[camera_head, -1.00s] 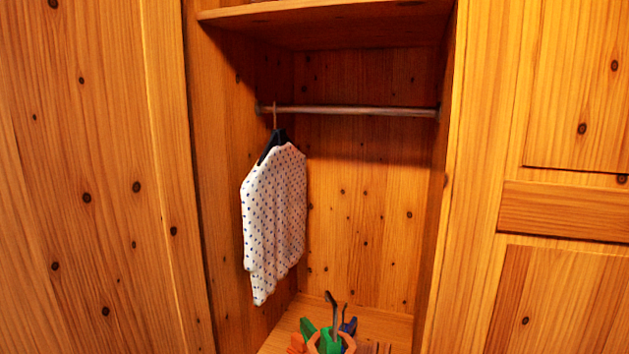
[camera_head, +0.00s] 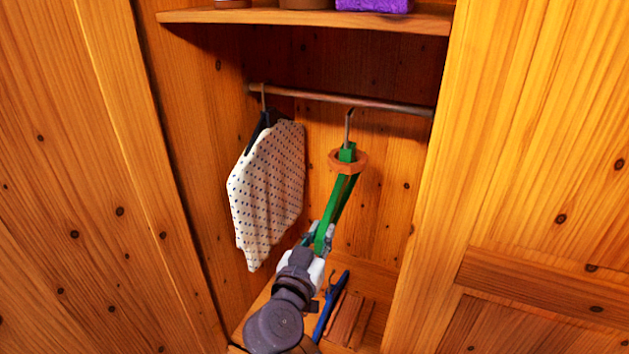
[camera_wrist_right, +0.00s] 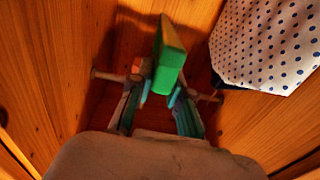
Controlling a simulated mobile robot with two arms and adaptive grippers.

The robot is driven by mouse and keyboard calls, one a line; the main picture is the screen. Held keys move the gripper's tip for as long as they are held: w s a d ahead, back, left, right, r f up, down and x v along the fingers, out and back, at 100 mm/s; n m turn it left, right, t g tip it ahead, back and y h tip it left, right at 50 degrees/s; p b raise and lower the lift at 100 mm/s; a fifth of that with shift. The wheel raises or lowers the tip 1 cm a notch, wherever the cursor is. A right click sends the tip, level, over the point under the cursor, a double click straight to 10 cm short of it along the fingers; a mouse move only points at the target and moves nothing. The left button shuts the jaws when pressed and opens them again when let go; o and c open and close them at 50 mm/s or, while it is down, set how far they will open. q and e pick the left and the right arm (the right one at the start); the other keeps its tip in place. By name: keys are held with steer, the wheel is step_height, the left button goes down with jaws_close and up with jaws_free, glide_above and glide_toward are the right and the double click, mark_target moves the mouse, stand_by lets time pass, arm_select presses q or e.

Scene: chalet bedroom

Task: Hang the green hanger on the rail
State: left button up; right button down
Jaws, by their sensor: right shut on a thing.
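The green hanger (camera_head: 339,205) is raised inside the wardrobe, tilted, with its metal hook (camera_head: 349,125) up. The hook tip shows just below the rail (camera_head: 385,104) in the head view; I cannot tell whether they touch. A brown ring-like piece (camera_head: 362,162) sits around the hanger's upper part. My right gripper (camera_head: 318,238) is shut on the hanger's lower part. In the right wrist view the green hanger (camera_wrist_right: 170,60) rises from between the fingertips (camera_wrist_right: 162,92). My left gripper is not in view.
A white dotted shirt (camera_head: 268,190) hangs from the rail's left end on a dark hanger, left of the green one. A blue hanger (camera_head: 330,305) and brown wooden pieces (camera_head: 346,318) are below. A shelf (camera_head: 300,17) holding a purple thing (camera_head: 375,5) is above. The rail's right half is empty.

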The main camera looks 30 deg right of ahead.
mark_target(333, 190)
steer(key=shift+m+g+h, duration=0.4)
steer(key=shift+g+h, duration=0.1)
steer(key=shift+w+d+r+b, duration=0.5)
steer(key=shift+w+d+r, duration=0.3)
steer(key=shift+w+r, duration=0.25)
steer(key=shift+w+d+r+b, duration=0.5)
steer(key=shift+w+d+r, duration=0.3)
steer(key=shift+w+r, duration=0.25)
steer(key=b+x, duration=0.3)
steer(key=x, duration=0.1)
steer(key=shift+f, duration=0.2)
steer(key=shift+a+f, duration=0.1)
steer(key=shift+f, duration=0.2)
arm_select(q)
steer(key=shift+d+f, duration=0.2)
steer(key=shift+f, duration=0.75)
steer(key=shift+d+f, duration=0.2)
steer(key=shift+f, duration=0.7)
arm_select(e)
steer(key=shift+f, duration=0.75)
